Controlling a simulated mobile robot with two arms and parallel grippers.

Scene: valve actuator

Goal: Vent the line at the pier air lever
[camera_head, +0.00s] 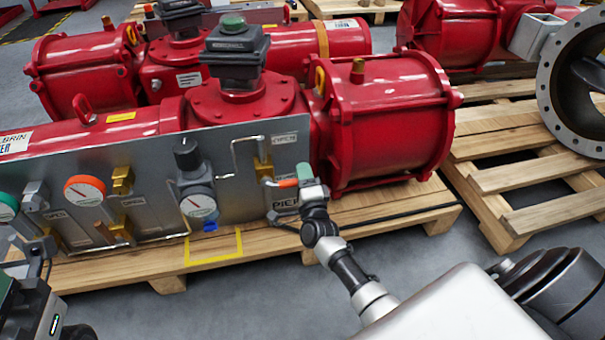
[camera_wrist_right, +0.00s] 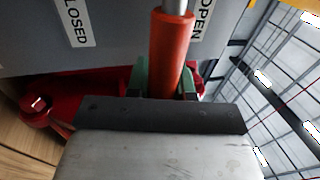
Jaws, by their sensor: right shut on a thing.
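The pier air lever (camera_head: 287,183) has an orange sleeve and sticks out to the right from a brass valve (camera_head: 264,168) on the grey panel, above a label reading PIER (camera_head: 370,204). My right gripper (camera_head: 305,174) is at its outer end. In the right wrist view the orange lever (camera_wrist_right: 171,52) runs between the green fingertips, shut around it. Its inner end is a bare metal rod. A CLOSED label (camera_wrist_right: 75,22) lies left of it and an OPEN label (camera_wrist_right: 202,18) right. Part of my left arm's end shows at the lower left; its fingers cannot be made out.
The grey panel (camera_head: 235,165) carries gauges, a black knob (camera_head: 187,153) and tubing left of the lever. A red actuator (camera_head: 385,120) stands behind it on a wooden pallet (camera_head: 400,212). A yellow square outline (camera_head: 238,243) marks the pallet front. Grey floor lies in front.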

